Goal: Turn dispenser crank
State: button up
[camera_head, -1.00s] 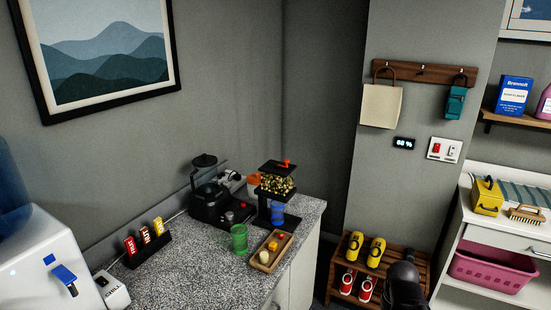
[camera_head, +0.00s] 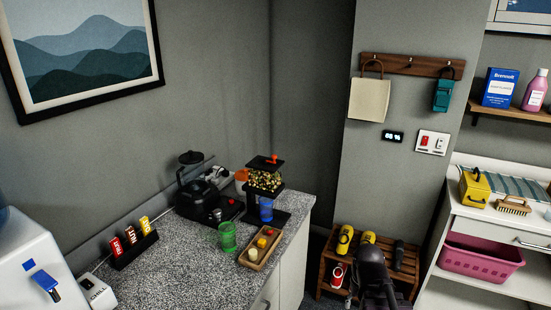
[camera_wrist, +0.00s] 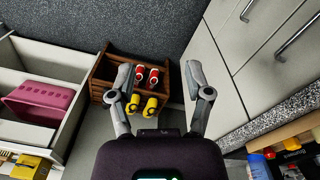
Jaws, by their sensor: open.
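The dispenser stands at the far right corner of the speckled counter in the head view. It has a black frame and a clear hopper (camera_head: 265,181) filled with mixed pieces. A small orange-red handle (camera_head: 272,158) sits on its top; I cannot tell if this is the crank. A blue cup (camera_head: 266,210) stands under the hopper. My gripper (camera_wrist: 157,76) is open and empty in the wrist view, pointing down toward the floor rack, well away from the dispenser. The dispenser is not clearly seen in the wrist view.
A black machine (camera_head: 207,201), green cup (camera_head: 227,237) and wooden tray (camera_head: 249,264) crowd the counter near the dispenser. A slatted rack (camera_head: 324,269) with yellow and red items stands on the floor. A pink basket (camera_head: 482,263) is on the right shelf.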

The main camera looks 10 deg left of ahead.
jog(key=w+a+r+n+t+h+p, duration=0.1)
jog(key=w+r+n+t+h+p, duration=0.1)
jog(key=w+r+n+t, duration=0.75)
jog(key=w+a+r+n+t+h+p, duration=0.1)
jog(key=w+r+n+t+h, duration=0.2)
jog(key=w+r+n, duration=0.75)
jog(key=n+t+y+p, duration=0.35)
jog(key=n+y, duration=0.95)
jog(key=n, duration=0.8)
send_near(275, 158)
jog(key=v, duration=0.2)
jog(key=shift+s+d+f+b, duration=0.1)
jog(key=shift+s+b, duration=0.2)
jog(key=shift+s, duration=0.1)
jog(key=x, duration=1.3)
jog(key=shift+w, duration=0.4)
